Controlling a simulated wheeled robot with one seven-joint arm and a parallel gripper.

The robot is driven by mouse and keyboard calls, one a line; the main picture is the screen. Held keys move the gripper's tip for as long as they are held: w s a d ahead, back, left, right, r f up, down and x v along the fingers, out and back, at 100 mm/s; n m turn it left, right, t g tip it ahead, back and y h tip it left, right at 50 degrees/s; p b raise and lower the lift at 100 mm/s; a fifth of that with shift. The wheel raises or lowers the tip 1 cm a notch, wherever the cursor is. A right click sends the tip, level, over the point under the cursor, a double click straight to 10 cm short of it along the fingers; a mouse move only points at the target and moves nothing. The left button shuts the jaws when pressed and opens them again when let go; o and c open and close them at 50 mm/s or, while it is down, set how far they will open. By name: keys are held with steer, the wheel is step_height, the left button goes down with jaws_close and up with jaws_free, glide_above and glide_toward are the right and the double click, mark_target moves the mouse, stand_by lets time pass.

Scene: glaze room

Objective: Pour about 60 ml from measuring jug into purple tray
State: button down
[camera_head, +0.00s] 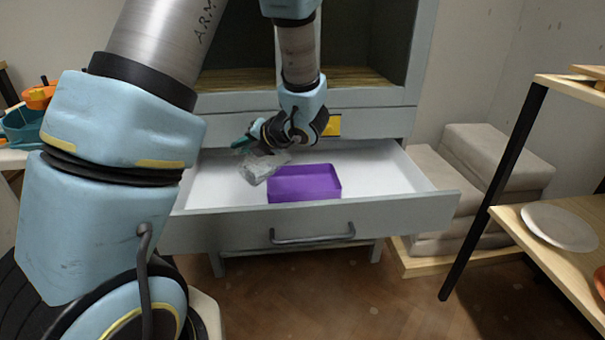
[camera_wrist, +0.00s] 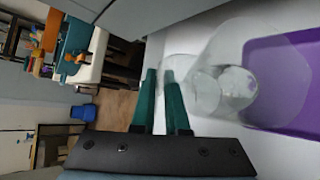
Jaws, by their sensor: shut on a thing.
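The clear measuring jug (camera_head: 260,167) is held over the open drawer, just left of the purple tray (camera_head: 306,184). It looks tilted. My gripper (camera_head: 244,143) is at the jug's upper left, shut on it. In the wrist view, the green fingertips of my gripper (camera_wrist: 160,76) meet the jug's near side, and the see-through jug (camera_wrist: 222,75) overlaps the edge of the purple tray (camera_wrist: 290,75). The tray lies flat in the drawer and its visible inside looks plain purple. I cannot make out the liquid level or any stream.
The white-lined drawer (camera_head: 385,170) is pulled out of a grey cabinet, with free floor inside around the tray. A wooden shelf (camera_head: 545,250) with a pale plate (camera_head: 560,227) stands at the right. Stacked grey bags (camera_head: 495,165) sit behind it.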

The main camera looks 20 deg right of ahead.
steer(key=shift+d+r+m+y, duration=0.2)
steer(key=shift+d+m+y, duration=0.2)
steer(key=shift+d+y, duration=0.15)
steer(key=shift+d+y+b, duration=0.1)
steer(key=shift+y+b, duration=0.15)
steer(key=shift+b, duration=0.05)
steer(key=shift+d+m+t+y+b, duration=0.5)
steer(key=shift+d+m+y+b, duration=0.1)
steer(key=shift+d+m+b, duration=0.15)
stand_by(1.0)
steer(key=shift+d+r+p, duration=0.25)
steer(key=shift+d+p, duration=0.05)
steer(key=shift+d, duration=0.15)
steer(key=shift+d+p, duration=0.15)
steer(key=shift+p, duration=0.2)
steer(key=shift+d+r+y+p, duration=0.25)
steer(key=shift+y+p, duration=0.05)
steer(key=shift+p, duration=0.15)
steer(key=shift+d+m, duration=0.25)
